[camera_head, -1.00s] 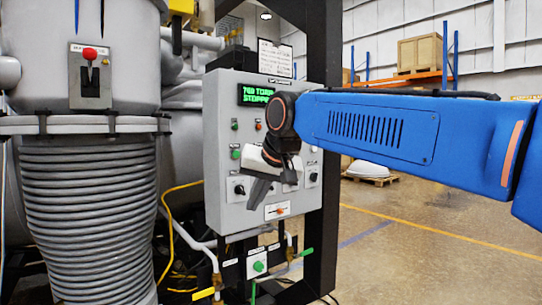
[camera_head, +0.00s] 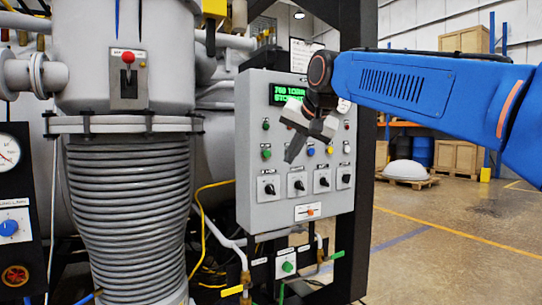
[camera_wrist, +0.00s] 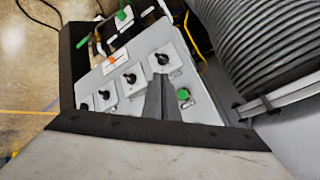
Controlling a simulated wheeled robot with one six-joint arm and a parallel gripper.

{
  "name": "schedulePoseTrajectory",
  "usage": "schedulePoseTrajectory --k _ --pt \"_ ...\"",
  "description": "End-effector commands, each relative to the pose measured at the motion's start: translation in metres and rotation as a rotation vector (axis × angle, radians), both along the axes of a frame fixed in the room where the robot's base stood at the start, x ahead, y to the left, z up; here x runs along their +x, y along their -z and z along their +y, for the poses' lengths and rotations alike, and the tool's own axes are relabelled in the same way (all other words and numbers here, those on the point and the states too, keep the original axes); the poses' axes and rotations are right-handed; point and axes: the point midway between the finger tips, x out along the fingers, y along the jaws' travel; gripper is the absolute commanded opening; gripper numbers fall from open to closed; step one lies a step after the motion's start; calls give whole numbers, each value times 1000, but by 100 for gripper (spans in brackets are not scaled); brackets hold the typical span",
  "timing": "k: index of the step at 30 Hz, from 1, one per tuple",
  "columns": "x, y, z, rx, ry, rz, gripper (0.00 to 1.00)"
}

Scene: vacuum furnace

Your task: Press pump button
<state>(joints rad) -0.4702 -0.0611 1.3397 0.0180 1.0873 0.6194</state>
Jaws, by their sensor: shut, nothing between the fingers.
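The grey control panel (camera_head: 250,200) carries a green-lettered display (camera_head: 287,94), rows of small buttons and lamps, and a row of black knobs. A green button (camera_head: 266,154) sits at the left of the panel above the first knob. In the wrist view a green button (camera_wrist: 183,94) shows just right of my fingers. I cannot read the labels, so which button is the pump button is unclear. My gripper (camera_head: 290,158) is shut and empty, pointing down in front of the panel, right of the green button. Contact with the panel cannot be seen. My gripper (camera_wrist: 160,82) hides part of the panel.
A ribbed grey bellows (camera_head: 125,220) stands left of the panel. A red-topped switch box (camera_head: 128,75) is above it. A black frame post (camera_head: 358,220) borders the panel's right side. Hoses and a green button (camera_head: 287,267) lie below. Open floor is at right.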

Motion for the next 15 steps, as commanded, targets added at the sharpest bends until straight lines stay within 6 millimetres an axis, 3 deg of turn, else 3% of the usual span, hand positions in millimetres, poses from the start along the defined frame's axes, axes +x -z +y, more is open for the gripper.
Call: schedulePoseTrajectory --k 7,15 --pt "8 0 5 0 0 0 0" --pt "34 1 23 0 0 1 0"
